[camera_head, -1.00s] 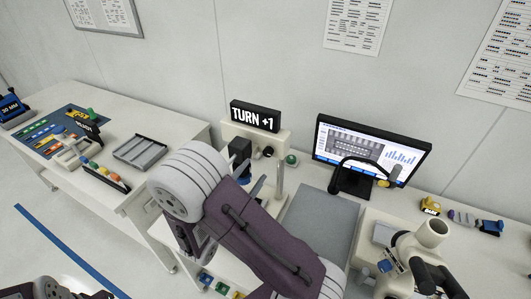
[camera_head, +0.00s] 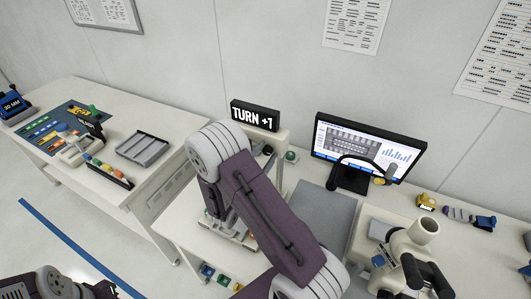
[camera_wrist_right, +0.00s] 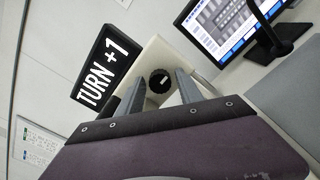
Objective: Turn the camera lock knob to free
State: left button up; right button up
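A round black knob (camera_wrist_right: 159,81) with a pale mark sits on the cream housing (camera_wrist_right: 153,55) beside the TURN +1 sign (camera_wrist_right: 103,70). In the head view the knob (camera_head: 267,150) shows small below the sign (camera_head: 255,115). No label shows that it is the camera lock. My right gripper (camera_wrist_right: 161,74) is open, with one finger on each side of the knob in the wrist view. I cannot tell if they touch it. In the head view my right arm hides these fingers. Only a dark part of my left gripper (camera_head: 104,290) shows at the bottom left edge, its fingers unclear.
A monitor (camera_head: 368,145) with a gooseneck in front stands right of the housing. A green button (camera_head: 291,155) is near the knob. A grey mat (camera_head: 325,215) and a microscope (camera_head: 415,250) are on the right. A side bench (camera_head: 160,178) with trays is on the left.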

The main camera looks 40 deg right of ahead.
grip_shut()
jog(key=shift+n, duration=0.3)
jog(key=n+p, duration=0.1)
jog(key=n, duration=0.4)
jog(key=shift+r+n, duration=0.1)
jog(key=shift+n, duration=0.2)
jog(key=n+p, duration=0.2)
jog(key=n, duration=0.4)
jog(key=shift+p, duration=0.3)
jog(key=n+p, duration=0.2)
jog(key=n, duration=0.3)
jog(key=shift+n, duration=0.3)
jog(key=shift+o, duration=1.9)
grip_release()
